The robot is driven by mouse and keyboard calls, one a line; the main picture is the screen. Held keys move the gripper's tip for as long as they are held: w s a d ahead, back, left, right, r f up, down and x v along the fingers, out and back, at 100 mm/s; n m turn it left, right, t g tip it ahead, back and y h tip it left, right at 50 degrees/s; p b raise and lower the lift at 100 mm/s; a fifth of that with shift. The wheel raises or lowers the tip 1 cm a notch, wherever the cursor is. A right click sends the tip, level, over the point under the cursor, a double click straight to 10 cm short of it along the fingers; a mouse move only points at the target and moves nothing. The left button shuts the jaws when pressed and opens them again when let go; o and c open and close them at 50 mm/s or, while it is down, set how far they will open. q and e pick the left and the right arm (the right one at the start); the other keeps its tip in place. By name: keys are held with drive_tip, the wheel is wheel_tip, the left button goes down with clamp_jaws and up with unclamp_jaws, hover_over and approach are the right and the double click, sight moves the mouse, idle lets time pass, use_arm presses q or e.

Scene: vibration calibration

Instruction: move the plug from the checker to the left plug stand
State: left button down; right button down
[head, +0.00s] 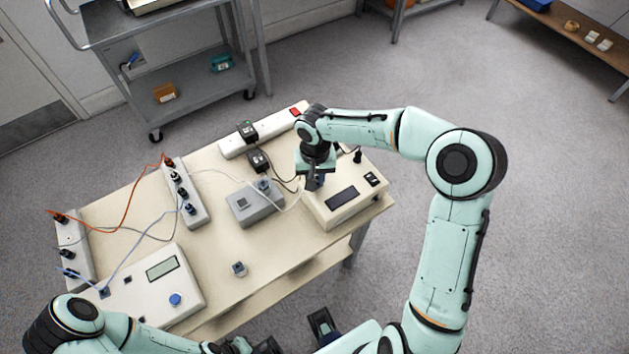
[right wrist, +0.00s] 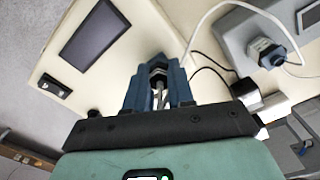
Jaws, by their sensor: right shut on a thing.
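The cream box with a dark display (head: 341,197), apparently the checker, stands at the table's right end. It also shows in the right wrist view (right wrist: 140,20). My right gripper (head: 314,184) points down over its left part. In the right wrist view, its blue fingers (right wrist: 158,88) are shut on a small dark plug (right wrist: 157,70), mostly hidden between them. I cannot tell whether the plug still touches the box. The left plug stand (head: 75,262), a pale strip with dark plugs, is at the table's far left. My left gripper (head: 262,346) is partly cut off at the bottom edge; its jaws are unclear.
Another plug strip (head: 187,198) and a grey box (head: 252,206) with a plug stand mid-table. A cream device with a blue button (head: 150,290) is front left; a small dark-topped item (head: 239,269) lies beside it. A power strip (head: 262,134) runs along the back; loose cables cross the table.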

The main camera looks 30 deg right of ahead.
use_arm(q)
drive_tip(key=shift+w+r+p, duration=0.3)
drive_tip(key=shift+r+p, duration=0.35)
drive_tip(key=shift+r, duration=0.15)
use_arm(e)
drive_tip(key=shift+n, duration=1.8)
use_arm(q)
drive_tip(key=shift+w+r+p, duration=0.25)
drive_tip(key=shift+r+p, duration=0.2)
drive_tip(key=shift+r, duration=0.05)
drive_tip(key=shift+w+r+p, duration=0.2)
drive_tip(key=shift+r+p, duration=0.2)
drive_tip(key=shift+r, duration=0.05)
use_arm(e)
drive_tip(key=shift+n, duration=2.1)
use_arm(q)
drive_tip(key=shift+w+r+p, duration=0.4)
drive_tip(key=shift+r+p, duration=0.1)
drive_tip(key=shift+r, duration=0.1)
drive_tip(key=shift+w+r+p, duration=0.35)
drive_tip(key=shift+r+p, duration=0.1)
drive_tip(key=shift+r, duration=0.1)
use_arm(e)
drive_tip(key=shift+n, duration=2.2)
use_arm(q)
drive_tip(key=shift+w+r+t+p, duration=0.3)
drive_tip(key=shift+w+r+p, duration=0.35)
drive_tip(key=shift+r, duration=0.2)
use_arm(e)
drive_tip(key=shift+n, duration=1.8)
